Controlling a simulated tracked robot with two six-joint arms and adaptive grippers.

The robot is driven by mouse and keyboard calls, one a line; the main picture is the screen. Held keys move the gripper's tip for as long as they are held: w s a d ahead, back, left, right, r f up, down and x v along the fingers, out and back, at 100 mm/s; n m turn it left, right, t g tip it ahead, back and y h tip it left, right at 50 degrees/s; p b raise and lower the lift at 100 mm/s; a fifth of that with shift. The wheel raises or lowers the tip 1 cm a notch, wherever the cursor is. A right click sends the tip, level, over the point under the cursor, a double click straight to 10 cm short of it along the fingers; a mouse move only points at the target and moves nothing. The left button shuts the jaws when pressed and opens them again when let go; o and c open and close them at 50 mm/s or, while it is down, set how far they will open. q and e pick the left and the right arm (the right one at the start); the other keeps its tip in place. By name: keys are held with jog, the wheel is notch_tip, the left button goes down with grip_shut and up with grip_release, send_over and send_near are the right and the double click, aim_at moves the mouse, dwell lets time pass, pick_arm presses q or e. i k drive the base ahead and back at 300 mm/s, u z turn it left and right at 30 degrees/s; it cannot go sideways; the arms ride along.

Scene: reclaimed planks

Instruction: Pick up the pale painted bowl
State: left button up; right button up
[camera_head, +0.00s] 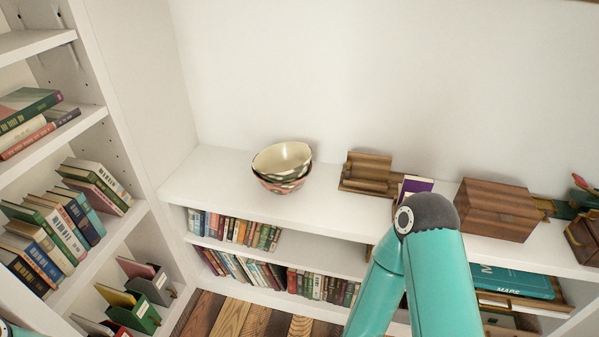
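A pale bowl (280,158) with a cream inside and a dark-patterned outside sits tilted in a second bowl (283,187) with a reddish pattern. Both stand on the white shelf top (222,183), left of the middle of the view. Neither of my grippers shows. The teal links and dark elbow of one of my arms rise from the bottom edge, to the right of the bowls and apart from them. Only a sliver of teal shows at the bottom left corner.
A wooden holder (367,172) stands right of the bowls, then a purple-and-white item (416,184) and a wooden box (497,209). Rows of books (234,230) fill the shelves below. A tall white bookcase (118,95) stands at left. The shelf top beside the bowls is clear.

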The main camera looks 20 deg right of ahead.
aim_at(286, 162)
jog(key=z, duration=0.05)
jog(key=i, duration=1)
jog(key=z, duration=0.05)
